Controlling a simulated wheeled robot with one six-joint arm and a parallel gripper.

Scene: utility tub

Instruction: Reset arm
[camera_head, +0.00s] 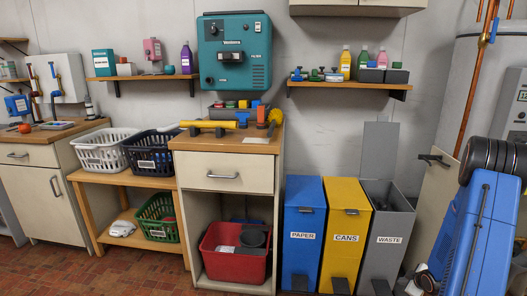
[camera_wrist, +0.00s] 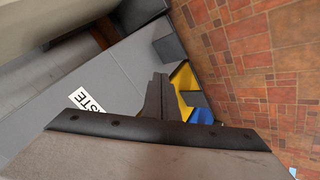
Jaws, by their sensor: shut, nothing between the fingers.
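My gripper (camera_wrist: 160,78) shows in the wrist view as two dark fingers pressed together, with nothing between them. It is close to the grey waste bin, whose label shows sideways at the left. In the head view the blue and black links of my arm fill the right side, folded near the wall, and hide what is behind them. The gripper itself is hard to make out there, low at the right edge of the bins. The grey waste bin (camera_head: 384,255) stands with its lid (camera_head: 380,150) raised.
The blue paper bin (camera_head: 304,215) and yellow cans bin (camera_head: 345,215) stand left of the waste bin, lids shut. A wooden-topped cabinet (camera_head: 222,172) holds a red tub (camera_head: 232,268). A copper pipe (camera_head: 474,80) and a grey tank are behind my arm. The tiled floor is clear at front left.

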